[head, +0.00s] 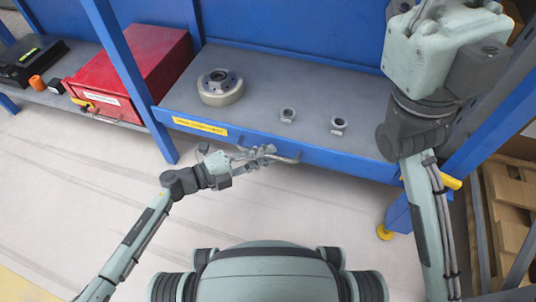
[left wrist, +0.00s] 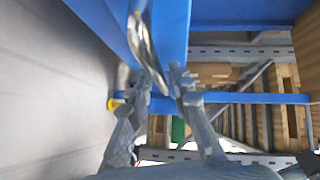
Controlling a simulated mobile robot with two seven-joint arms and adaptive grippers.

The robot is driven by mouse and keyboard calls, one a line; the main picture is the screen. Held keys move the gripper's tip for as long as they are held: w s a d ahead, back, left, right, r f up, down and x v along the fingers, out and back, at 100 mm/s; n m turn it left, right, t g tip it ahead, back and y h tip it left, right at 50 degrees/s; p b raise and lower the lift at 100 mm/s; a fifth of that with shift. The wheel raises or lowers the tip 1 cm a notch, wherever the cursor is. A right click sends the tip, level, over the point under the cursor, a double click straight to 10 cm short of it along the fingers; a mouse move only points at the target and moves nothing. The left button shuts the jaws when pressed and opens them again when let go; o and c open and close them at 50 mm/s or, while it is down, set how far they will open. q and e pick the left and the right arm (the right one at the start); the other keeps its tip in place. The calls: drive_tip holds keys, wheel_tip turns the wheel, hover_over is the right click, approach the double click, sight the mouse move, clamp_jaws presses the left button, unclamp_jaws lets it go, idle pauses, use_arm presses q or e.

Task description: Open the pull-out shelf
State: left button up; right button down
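The pull-out shelf has a grey top (head: 255,100) and a blue front edge (head: 335,162) with a yellow label. Its front looks roughly in line with the blue posts. A curved metal handle (head: 286,160) is fixed to the front edge; it also shows in the left wrist view (left wrist: 143,45). My left gripper (head: 266,154) is at the left end of the handle, in front of the shelf. In the left wrist view its fingers (left wrist: 162,78) are apart, with the handle's near end by the gap. Contact cannot be told. My right gripper is out of view.
A round metal part (head: 220,88) and two nuts (head: 288,115) (head: 339,125) stand on the shelf. A red toolbox (head: 135,70) is at the left, beyond a blue post (head: 128,75). Wooden pallets (head: 512,205) are at the right. The floor in front is clear.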

use_arm(q)
drive_tip(key=shift+w+d, duration=0.3)
drive_tip(key=shift+d, duration=0.2)
drive_tip(key=shift+c, duration=0.2)
clamp_jaws()
